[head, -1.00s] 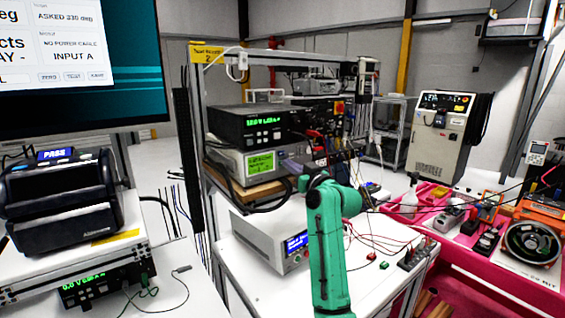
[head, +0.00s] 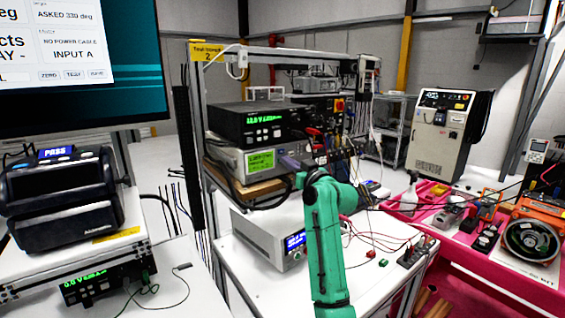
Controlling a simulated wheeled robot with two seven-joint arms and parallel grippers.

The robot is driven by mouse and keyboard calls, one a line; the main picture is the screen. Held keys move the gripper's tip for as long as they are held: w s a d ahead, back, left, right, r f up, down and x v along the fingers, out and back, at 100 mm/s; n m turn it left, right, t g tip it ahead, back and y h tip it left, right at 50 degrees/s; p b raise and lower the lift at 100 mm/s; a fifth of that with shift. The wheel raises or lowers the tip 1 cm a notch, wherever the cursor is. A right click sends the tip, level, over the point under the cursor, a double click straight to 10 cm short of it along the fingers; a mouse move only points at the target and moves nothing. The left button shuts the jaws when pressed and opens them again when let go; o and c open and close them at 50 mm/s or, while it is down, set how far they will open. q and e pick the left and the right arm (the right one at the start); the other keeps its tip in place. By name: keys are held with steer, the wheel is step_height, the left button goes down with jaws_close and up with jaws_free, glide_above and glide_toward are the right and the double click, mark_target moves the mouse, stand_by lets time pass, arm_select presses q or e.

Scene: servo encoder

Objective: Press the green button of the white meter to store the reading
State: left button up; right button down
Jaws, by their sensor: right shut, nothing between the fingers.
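The white meter (head: 232,158) with a lit green screen (head: 260,161) sits in the bench stack, under a black unit. My right arm comes up from the bottom in green. My right gripper (head: 289,163) is shut and empty, with its tips close to the right part of the meter's front. I cannot tell whether it touches the meter. The green button cannot be made out; the gripper may hide that area. My left gripper is not in view.
The black unit (head: 250,122) with green digits stands on the meter. A white box with a blue screen (head: 258,238) stands lower on the bench. Red leads (head: 372,240) lie to the right of my arm. A monitor (head: 120,80) fills the upper left.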

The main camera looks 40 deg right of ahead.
steer(key=shift+s, duration=1)
steer(key=shift+b, duration=0.3)
steer(key=s+b, duration=0.2)
steer(key=s, duration=0.5)
steer(key=shift+s, duration=0.2)
steer(key=shift+a, duration=0.1)
